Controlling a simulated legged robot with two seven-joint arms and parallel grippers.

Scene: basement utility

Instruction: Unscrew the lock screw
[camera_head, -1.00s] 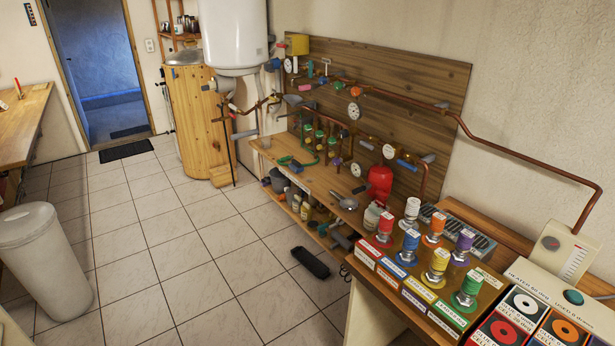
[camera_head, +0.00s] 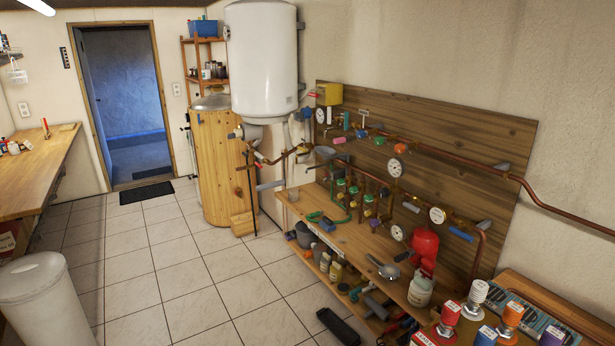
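I cannot pick out a lock screw for certain at this distance. A wooden board (camera_head: 440,150) on the right wall carries copper pipes (camera_head: 545,205), round white gauges (camera_head: 394,168) and small coloured valve handles. A red vessel (camera_head: 424,247) stands at the board's lower right. Neither of my grippers shows in this view.
A workbench (camera_head: 345,240) with a ladle (camera_head: 382,266) and a white jug (camera_head: 420,290) runs below the board. A white boiler (camera_head: 263,62) hangs behind it. A black object (camera_head: 342,326) lies on the floor. A white bin (camera_head: 45,300) stands left; the tiled floor between is mostly clear.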

